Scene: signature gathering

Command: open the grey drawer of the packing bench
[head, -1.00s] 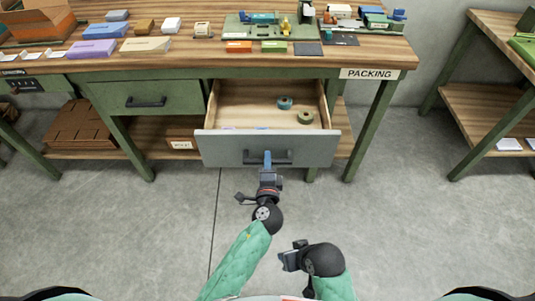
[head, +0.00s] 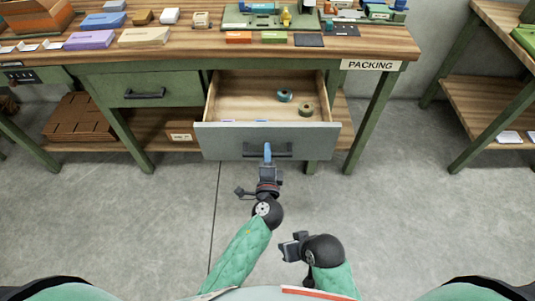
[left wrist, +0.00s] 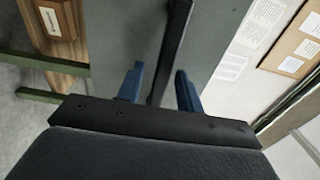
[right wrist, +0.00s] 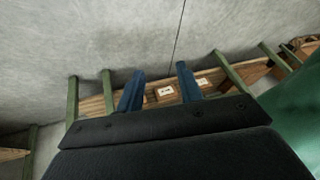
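The grey drawer (head: 225,142) of the packing bench (head: 350,50) stands pulled out, its wooden inside showing. Its dark bar handle (head: 282,155) runs across the front. My left gripper (head: 267,152) is at the handle. In the left wrist view the handle (left wrist: 176,40) passes between the two blue fingers (left wrist: 160,90), which stand apart with a gap visible beside the bar. My right gripper (head: 284,249) is low in front of me, away from the bench. In the right wrist view its fingers (right wrist: 160,88) are apart with nothing between them.
Two rolls, one teal (head: 285,95) and one olive (head: 306,109), lie in the drawer. A green drawer (head: 185,93) to its left is closed. Boxes and tools cover the bench top. A second table (head: 490,80) stands at the right. The floor (head: 400,220) in front is clear.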

